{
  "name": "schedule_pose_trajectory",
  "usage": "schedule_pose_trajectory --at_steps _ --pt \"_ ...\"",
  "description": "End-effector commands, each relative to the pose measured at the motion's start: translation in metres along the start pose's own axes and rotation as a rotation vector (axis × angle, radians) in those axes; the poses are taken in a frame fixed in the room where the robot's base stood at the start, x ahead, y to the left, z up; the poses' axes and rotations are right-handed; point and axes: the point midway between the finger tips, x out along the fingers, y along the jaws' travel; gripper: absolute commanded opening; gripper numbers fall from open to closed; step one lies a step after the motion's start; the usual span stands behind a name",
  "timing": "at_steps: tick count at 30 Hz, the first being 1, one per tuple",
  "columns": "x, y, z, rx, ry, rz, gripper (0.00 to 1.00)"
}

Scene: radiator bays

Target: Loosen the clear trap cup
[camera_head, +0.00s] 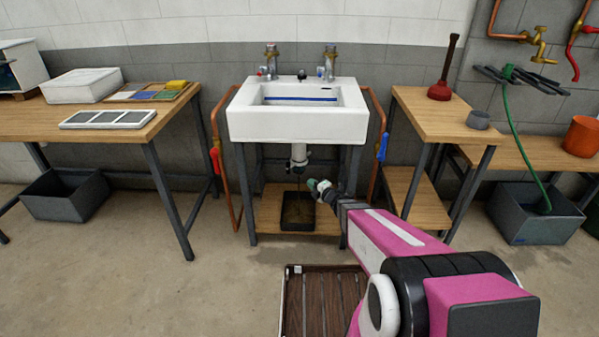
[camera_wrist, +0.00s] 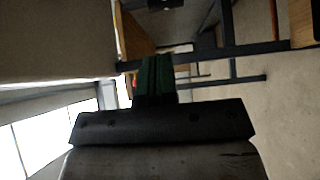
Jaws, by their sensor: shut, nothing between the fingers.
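The white sink (camera_head: 297,122) stands in the middle of the head view, with a pale drain pipe (camera_head: 299,152) under it. The trap at the pipe's lower end (camera_head: 297,167) is small and dark; I cannot make out the clear cup distinctly. A thin dark line hangs below it toward a black tub (camera_head: 314,220) on the low shelf. My gripper (camera_head: 312,184) is below and just right of the trap, apart from it in the picture. In the wrist view its green fingers (camera_wrist: 155,76) are shut together with nothing between them.
Table legs flank the trap under the sink. Copper pipes with a red handle (camera_head: 215,160) and a blue handle (camera_head: 382,147) run at its sides. A slatted brown mat (camera_head: 291,310) lies on the floor in front. Workbenches stand left (camera_head: 30,122) and right (camera_head: 425,120).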

Motion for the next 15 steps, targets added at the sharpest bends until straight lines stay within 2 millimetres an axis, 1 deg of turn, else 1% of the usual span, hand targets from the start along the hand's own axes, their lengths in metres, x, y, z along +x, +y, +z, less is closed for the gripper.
schedule_pose_trajectory --at_steps 2,5,15 --pt "0.005 0.001 0.000 0.002 0.003 0.005 0.00" --pt "0.017 0.000 0.001 0.000 0.004 0.005 0.00" --pt "0.080 -0.001 0.001 -0.001 0.003 0.003 0.00"
